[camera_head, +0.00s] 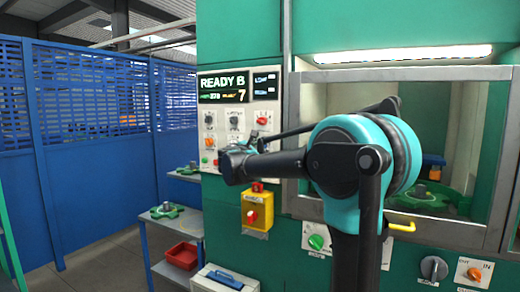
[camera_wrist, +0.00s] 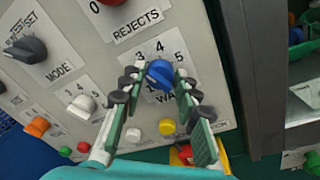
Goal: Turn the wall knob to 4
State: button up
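A blue knob (camera_wrist: 160,73) sits on a light panel in the wrist view, with the numbers 3, 4 and 5 printed around its upper side. The label below it is partly covered by my fingers, and I cannot tell exactly which number the knob points at. My gripper (camera_wrist: 159,78) is open, with one fingertip on each side of the knob. Small gaps seem to show between the fingertips and the knob; contact is not clear. In the head view my arm hides the knob and the fingers.
The control panel (camera_head: 210,110) also carries a black MODE knob (camera_wrist: 27,49), a white knob (camera_wrist: 82,106), a red REJECTS knob (camera_wrist: 112,2) and several buttons. A yellow box with a red switch (camera_head: 254,214) is below. A window frame (camera_head: 303,150) stands to the right.

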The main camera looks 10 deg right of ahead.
jog(key=c, duration=0.5)
jog(key=shift+c, duration=0.2)
jog(key=shift+m, duration=0.3)
jog(key=m, duration=0.6)
jog(key=m+h, duration=0.1)
jog(key=m, duration=0.2)
jog(key=shift+s+f, duration=0.1)
jog(key=shift+f, duration=0.2)
jog(key=shift+m, duration=0.4)
jog(key=o, duration=1.1)
jog(key=shift+o, duration=0.2)
